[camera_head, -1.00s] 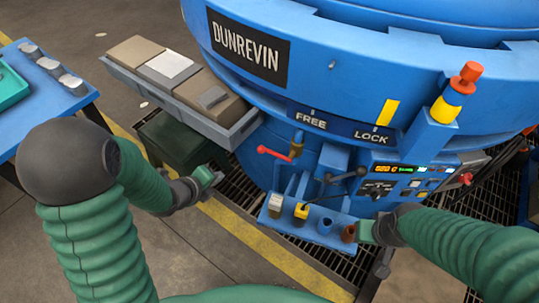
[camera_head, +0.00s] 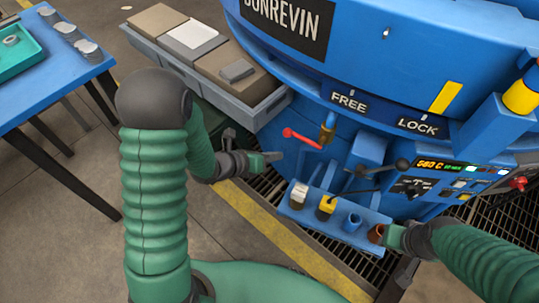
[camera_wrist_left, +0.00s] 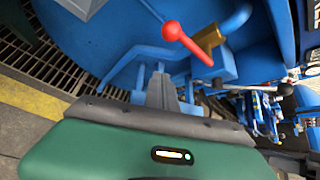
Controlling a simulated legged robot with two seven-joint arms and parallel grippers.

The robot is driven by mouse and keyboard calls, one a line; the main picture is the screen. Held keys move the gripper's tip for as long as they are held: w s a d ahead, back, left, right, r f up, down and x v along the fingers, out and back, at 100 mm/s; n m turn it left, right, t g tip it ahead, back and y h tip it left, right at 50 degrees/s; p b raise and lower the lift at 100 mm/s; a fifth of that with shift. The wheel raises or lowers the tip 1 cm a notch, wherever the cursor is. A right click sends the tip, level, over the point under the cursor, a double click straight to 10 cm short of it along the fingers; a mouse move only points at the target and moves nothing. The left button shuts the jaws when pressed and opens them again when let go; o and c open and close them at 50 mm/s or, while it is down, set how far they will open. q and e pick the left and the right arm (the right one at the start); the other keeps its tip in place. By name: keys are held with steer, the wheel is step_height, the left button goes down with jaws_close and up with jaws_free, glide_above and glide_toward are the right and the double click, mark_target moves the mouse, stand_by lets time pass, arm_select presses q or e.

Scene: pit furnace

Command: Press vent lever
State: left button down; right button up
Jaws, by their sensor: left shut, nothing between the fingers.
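A red lever with a round red knob (camera_head: 300,137) sticks out of a brass-coloured pipe fitting (camera_head: 327,128) on the front of the blue furnace. I cannot read a label saying which lever is the vent lever. My left gripper (camera_head: 274,156) is shut and empty, a little left of and below the red knob, apart from it. In the left wrist view, the red lever (camera_wrist_left: 187,42) lies beyond and right of the fingers (camera_wrist_left: 163,86). My right gripper (camera_head: 390,236) is by a brown cup (camera_head: 376,233); its fingers are too small to judge.
A black-knobbed lever (camera_head: 401,164) stands right of the red one. A blue shelf (camera_head: 335,231) below holds several small items. A grey tray (camera_head: 262,113) with blocks juts out above left of my left gripper. A control panel (camera_head: 433,182) is at right.

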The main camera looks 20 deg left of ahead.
arm_select(q)
steer(key=b+x, duration=0.2)
steer(key=x, duration=0.4)
steer(key=r, duration=0.1)
steer(key=w+a+r+p, duration=0.1)
steer(key=r, duration=0.1)
steer(key=shift+w+a+r, duration=0.15)
steer(key=shift+a+r, duration=0.05)
steer(key=shift+a, duration=0.1)
steer(key=shift+w, duration=0.1)
